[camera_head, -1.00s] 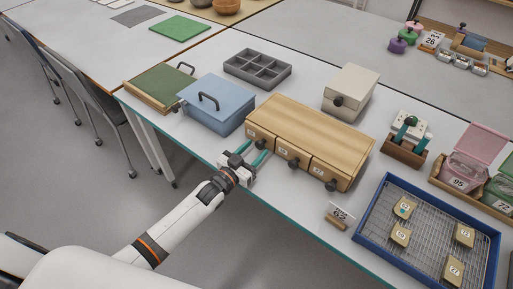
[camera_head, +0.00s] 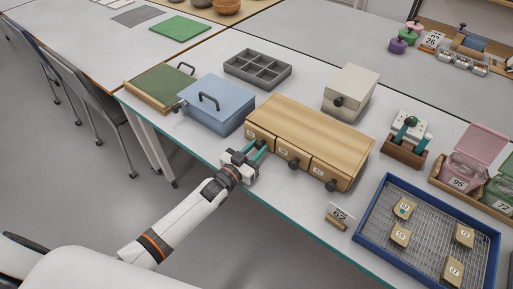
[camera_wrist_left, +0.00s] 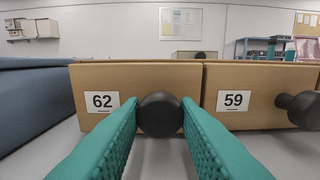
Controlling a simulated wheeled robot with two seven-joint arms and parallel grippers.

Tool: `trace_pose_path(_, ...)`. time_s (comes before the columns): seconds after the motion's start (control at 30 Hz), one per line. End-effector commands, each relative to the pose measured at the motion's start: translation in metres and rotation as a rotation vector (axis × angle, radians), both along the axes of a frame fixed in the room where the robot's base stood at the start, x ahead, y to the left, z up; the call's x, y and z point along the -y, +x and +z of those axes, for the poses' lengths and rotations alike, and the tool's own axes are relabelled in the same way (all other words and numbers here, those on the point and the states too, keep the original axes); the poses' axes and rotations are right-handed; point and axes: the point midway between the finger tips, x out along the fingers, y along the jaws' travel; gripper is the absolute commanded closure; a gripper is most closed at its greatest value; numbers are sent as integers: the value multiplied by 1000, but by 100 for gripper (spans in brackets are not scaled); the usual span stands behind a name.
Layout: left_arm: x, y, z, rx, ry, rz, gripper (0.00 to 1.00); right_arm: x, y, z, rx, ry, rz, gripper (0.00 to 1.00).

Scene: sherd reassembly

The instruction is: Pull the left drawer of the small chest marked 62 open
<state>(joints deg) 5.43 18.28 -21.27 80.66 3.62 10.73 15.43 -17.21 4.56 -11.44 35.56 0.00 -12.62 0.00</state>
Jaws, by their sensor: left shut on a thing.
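The wooden chest (camera_head: 315,122) stands near the table's front edge, with three drawers side by side. Its left drawer (camera_wrist_left: 90,80) bears the label 62 and has a round dark knob (camera_wrist_left: 160,114). The drawer front looks about flush with its neighbour, marked 59 (camera_wrist_left: 265,78). My left gripper (camera_head: 262,147) is in front of the left drawer, its teal fingers shut on that knob, one on each side. The fingers hide part of the knob and the drawer's lower front. My right gripper is not in view.
A blue lidded box (camera_head: 216,105) stands just left of the chest. The middle and right drawer knobs (camera_head: 294,163) stick out to the right of my gripper. A blue tray (camera_head: 372,246) with several labelled pieces lies at the right. The floor before the table edge is clear.

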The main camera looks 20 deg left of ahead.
Motion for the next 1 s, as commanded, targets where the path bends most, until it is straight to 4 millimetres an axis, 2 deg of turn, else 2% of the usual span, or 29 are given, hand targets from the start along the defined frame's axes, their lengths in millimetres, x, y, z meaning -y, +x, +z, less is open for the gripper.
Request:
trace_pose_path(0.2, -18, -50, 3, -10, 2, 0, 100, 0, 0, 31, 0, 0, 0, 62)
trace_pose_path(0.3, -27, -76, 2, -10, 2, 1, 100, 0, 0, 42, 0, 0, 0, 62)
trace_pose_path(0.43, -36, -100, 1, -8, 1, 0, 100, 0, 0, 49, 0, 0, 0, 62)
trace_pose_path(0.6, -40, -111, 0, -3, 0, 0, 100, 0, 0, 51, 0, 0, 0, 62)
trace_pose_path(0.87, -40, -111, -1, -2, 1, 0, 100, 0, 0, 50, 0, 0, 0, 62)
trace_pose_path(0.9, -40, -111, -1, -2, 1, 0, 67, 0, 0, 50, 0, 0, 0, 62)
trace_pose_path(1.0, -40, -111, -1, -1, 0, 0, 51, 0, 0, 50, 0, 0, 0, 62)
